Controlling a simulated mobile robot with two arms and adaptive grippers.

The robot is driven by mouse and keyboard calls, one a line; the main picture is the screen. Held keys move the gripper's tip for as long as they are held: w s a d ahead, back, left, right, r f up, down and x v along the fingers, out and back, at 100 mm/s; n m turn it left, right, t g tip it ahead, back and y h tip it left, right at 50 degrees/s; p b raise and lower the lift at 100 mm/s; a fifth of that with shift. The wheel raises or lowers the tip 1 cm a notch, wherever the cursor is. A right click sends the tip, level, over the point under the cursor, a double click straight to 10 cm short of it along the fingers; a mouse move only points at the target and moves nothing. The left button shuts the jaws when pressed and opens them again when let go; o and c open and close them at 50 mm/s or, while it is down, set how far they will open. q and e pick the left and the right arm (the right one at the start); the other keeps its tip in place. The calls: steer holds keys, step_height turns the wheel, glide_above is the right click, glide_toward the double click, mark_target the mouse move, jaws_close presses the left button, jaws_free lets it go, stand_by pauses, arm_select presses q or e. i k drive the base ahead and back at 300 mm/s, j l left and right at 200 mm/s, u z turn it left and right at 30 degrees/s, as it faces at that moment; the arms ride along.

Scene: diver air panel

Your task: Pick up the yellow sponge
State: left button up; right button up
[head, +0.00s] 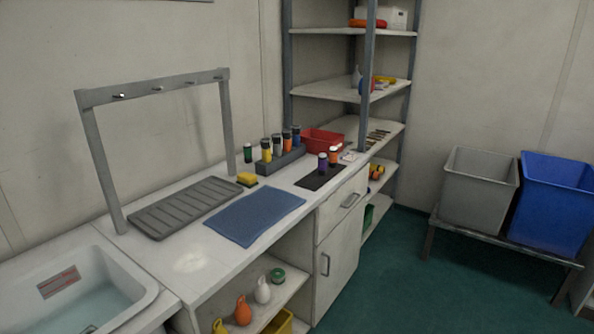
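The yellow sponge (247,179) lies on the white counter (192,262), between the grey ribbed drain mat and the grey bottle rack. It looks small, with a darker part at its lower edge. Nothing covers it in the head view. Neither my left gripper nor my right gripper is in view.
A grey hook frame (97,160) stands over the ribbed mat (165,222). A blue cloth (254,215) lies just in front of the sponge. A rack (281,161) with several bottles stands right of it. A sink (115,277) is at left. Green floor (400,270) is clear.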

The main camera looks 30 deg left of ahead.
mark_target(244, 179)
steer(key=i+u, duration=0.35)
steer(key=i+l+u, duration=0.2)
steer(key=u, duration=0.15)
steer(key=i+l+u, duration=0.35)
steer(key=i+j, duration=0.1)
